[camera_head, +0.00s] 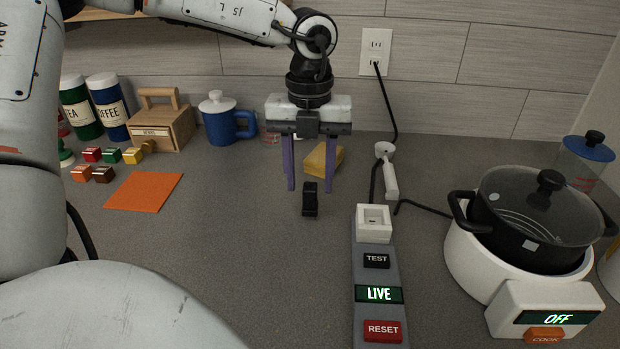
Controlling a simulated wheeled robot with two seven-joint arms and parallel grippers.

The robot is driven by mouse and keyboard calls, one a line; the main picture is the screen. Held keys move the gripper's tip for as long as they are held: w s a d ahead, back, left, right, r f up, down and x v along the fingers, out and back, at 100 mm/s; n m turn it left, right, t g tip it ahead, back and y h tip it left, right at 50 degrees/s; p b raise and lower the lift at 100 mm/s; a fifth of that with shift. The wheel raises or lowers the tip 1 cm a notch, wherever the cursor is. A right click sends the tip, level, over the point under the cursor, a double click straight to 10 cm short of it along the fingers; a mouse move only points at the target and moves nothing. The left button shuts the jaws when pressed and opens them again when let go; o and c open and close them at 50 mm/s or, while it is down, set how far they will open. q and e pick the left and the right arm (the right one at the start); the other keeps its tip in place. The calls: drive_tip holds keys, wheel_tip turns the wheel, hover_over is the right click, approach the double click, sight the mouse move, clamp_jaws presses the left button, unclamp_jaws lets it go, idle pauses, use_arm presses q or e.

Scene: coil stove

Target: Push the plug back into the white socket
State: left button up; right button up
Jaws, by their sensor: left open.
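The white socket (361,223) is at the far end of a grey power strip (370,265), whose display reads LIVE. Its recess looks empty. A white piece with a rounded head (390,181) stands or lies just behind it, close to black cords. A small black piece (310,200) is on the counter to the left of the socket. I cannot tell for certain which of these two is the plug. My left gripper (310,189) points down, open and empty, its purple fingers spread either side of the black piece's top in the picture. My right gripper is out of view.
A black pot (530,243) sits on a white cooker (465,258) reading OFF at right. A yellow block (323,161) lies behind the left gripper. A blue mug (218,128), wooden box (165,129) and orange mat (143,191) are left. The front middle counter is clear.

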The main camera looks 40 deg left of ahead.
use_arm(q)
drive_tip(key=shift+f, duration=0.65)
drive_tip(key=shift+w, duration=0.1)
clamp_jaws()
